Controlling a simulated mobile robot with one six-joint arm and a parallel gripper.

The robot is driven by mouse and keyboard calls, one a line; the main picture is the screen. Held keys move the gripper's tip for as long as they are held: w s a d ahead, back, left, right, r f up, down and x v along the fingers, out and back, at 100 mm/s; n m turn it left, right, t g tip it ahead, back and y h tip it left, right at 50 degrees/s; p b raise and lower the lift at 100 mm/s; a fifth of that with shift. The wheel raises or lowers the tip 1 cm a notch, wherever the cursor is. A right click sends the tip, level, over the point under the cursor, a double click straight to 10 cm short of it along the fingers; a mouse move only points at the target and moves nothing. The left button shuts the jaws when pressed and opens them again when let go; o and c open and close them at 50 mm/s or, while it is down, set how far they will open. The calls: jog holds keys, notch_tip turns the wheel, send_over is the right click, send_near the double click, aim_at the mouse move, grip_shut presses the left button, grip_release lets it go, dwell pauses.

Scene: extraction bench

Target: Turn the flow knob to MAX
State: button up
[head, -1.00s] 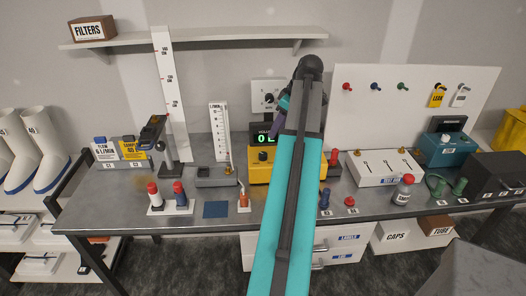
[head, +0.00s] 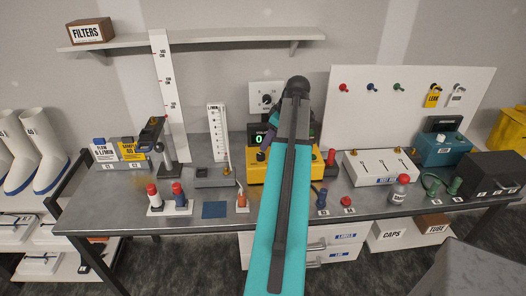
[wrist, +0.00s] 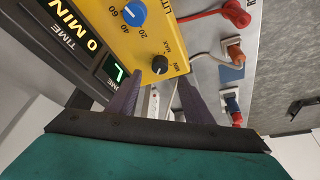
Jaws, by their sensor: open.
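The yellow control box (head: 258,177) stands mid-bench, partly behind my arm. In the wrist view its face (wrist: 180,18) carries a black knob (wrist: 160,64) between MIN and MAX marks, and a blue knob (wrist: 134,12) with a numbered scale. The black knob also shows in the head view (head: 261,156); its exact setting is unclear. My gripper (wrist: 158,85) is open and empty, its two fingers below the black knob in the wrist view, with no clear contact.
A white box (head: 378,168) stands farther right. The front middle edge is partly clear.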

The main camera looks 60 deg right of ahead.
aim_at(261, 154)
jog(key=shift+p+x, duration=1.2)
jog(key=shift+x, duration=2.5)
jog(key=shift+c, duration=0.4)
